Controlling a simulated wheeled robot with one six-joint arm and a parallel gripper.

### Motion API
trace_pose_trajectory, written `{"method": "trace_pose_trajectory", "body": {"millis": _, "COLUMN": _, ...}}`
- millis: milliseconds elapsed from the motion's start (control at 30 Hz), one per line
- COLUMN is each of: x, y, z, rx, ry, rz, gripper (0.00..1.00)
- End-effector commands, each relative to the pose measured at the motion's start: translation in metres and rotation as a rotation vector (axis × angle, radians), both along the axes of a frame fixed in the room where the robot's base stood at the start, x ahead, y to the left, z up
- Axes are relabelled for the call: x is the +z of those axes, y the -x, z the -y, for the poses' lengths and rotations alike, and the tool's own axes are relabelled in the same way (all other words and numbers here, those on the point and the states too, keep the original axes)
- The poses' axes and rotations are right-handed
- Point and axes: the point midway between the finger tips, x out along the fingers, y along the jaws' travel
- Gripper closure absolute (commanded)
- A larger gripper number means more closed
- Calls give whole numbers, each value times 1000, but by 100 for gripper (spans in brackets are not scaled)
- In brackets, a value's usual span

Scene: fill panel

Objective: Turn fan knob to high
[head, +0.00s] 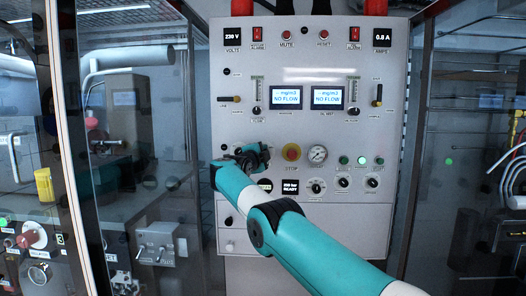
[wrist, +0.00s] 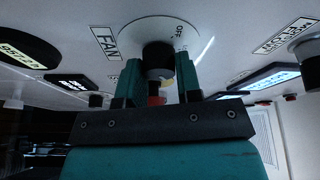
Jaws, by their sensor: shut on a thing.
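The fan knob (wrist: 158,54) is a dark round knob on a pale round plate (wrist: 128,30) in the wrist view. A label (wrist: 105,43) reading FAN is beside the plate, and small partly readable lettering sits on the plate's right side. My gripper (wrist: 159,80) has one teal finger on each side of the knob and is shut on it. In the head view my gripper (head: 258,155) is at the panel, left of the red stop button, and hides the knob. The knob's pointer cannot be made out.
The grey panel (head: 300,75) carries other controls close by: a red stop button (head: 291,152), a round gauge (head: 317,154), and a row of small knobs (head: 343,182). Glass-walled cabinets (head: 130,130) flank the panel. My arm crosses in front of the lower panel.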

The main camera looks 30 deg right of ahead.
Motion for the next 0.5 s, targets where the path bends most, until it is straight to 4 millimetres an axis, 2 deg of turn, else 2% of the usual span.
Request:
{"method": "trace_pose_trajectory", "body": {"millis": 400, "x": -1, "y": 1, "z": 2, "rx": -4, "ry": -7, "rz": 3, "gripper": 91}}
{"method": "trace_pose_trajectory", "body": {"millis": 433, "x": -1, "y": 1, "z": 2, "rx": -4, "ry": -7, "rz": 3, "gripper": 66}}
{"method": "trace_pose_trajectory", "body": {"millis": 500, "x": -1, "y": 1, "z": 1, "rx": -4, "ry": -7, "rz": 3, "gripper": 49}}
